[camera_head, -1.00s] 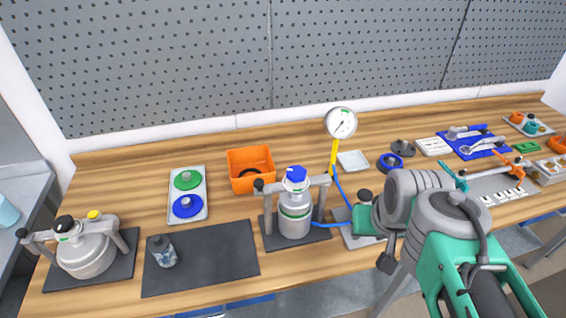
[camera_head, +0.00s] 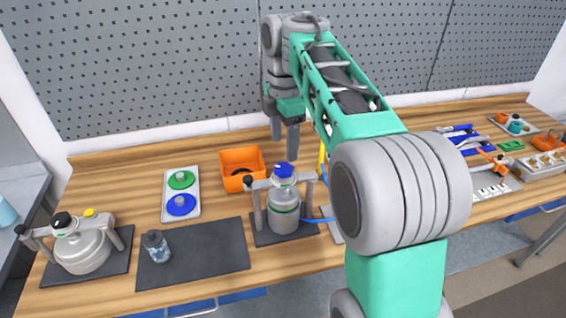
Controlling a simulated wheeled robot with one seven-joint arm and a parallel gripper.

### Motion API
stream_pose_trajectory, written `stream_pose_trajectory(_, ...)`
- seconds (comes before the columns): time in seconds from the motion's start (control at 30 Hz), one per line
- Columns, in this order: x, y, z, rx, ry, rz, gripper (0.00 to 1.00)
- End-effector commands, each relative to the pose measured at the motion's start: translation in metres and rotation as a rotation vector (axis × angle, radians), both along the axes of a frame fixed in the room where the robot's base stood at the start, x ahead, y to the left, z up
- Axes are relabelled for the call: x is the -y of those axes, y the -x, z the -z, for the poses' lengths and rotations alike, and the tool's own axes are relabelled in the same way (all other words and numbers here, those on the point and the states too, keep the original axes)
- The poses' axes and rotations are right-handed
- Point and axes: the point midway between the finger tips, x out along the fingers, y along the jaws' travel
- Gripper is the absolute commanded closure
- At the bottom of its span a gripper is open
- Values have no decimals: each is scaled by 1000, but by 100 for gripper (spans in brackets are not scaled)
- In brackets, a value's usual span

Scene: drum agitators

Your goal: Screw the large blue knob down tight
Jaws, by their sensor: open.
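A blue knob (camera_head: 284,170) with a white mark sits on top of the clamp frame over a silver drum (camera_head: 284,207) with a green band. The drum stands on a dark base plate near the middle of the table. My gripper (camera_head: 284,138) points down with two grey fingers apart and nothing between them. In the picture its fingertips are just above the knob; I cannot tell how far behind it they are. My arm covers the area to the right of the drum.
An orange bin (camera_head: 241,167) stands close at the left. A tray with a green disc (camera_head: 181,180) and a blue disc (camera_head: 181,204) lies farther left. A second clamped vessel (camera_head: 82,250), a bottle (camera_head: 156,246) and a dark mat (camera_head: 208,256) are at left front.

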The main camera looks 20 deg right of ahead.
Motion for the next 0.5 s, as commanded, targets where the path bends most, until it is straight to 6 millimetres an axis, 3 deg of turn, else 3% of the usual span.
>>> stream_pose_trajectory(0.13, 1, -6, 11, -13, 5, -74, 33)
stream_pose_trajectory(0.5, 2, -5, 73, -10, 5, -69, 33)
